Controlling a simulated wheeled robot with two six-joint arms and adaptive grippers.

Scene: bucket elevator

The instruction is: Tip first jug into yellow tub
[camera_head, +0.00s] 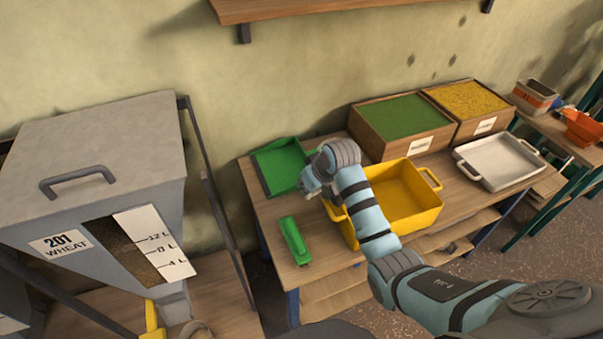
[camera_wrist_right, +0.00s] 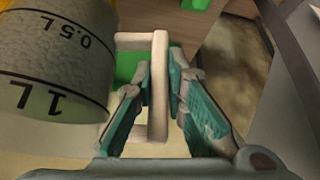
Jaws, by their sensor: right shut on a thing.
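My right gripper (camera_head: 308,190) reaches over the table to the left rim of the yellow tub (camera_head: 412,205). In the right wrist view, its fingers (camera_wrist_right: 165,95) are closed around the pale handle of a jug (camera_wrist_right: 62,62). The jug is translucent grey with 1 L and 0.5 L marks and shows at the left of that view. In the head view the jug is hidden behind my gripper and wrist, so I cannot tell how far it is tilted. Yellow shows behind it in the wrist view's top left corner. My left gripper is not in view.
A green tray (camera_head: 280,160) and a green tool (camera_head: 294,240) lie left of the tub. Wooden boxes of green (camera_head: 425,150) and yellow grain (camera_head: 487,127) stand behind. A white tray (camera_head: 505,180) is at right. A grey wheat hopper (camera_head: 95,160) stands left.

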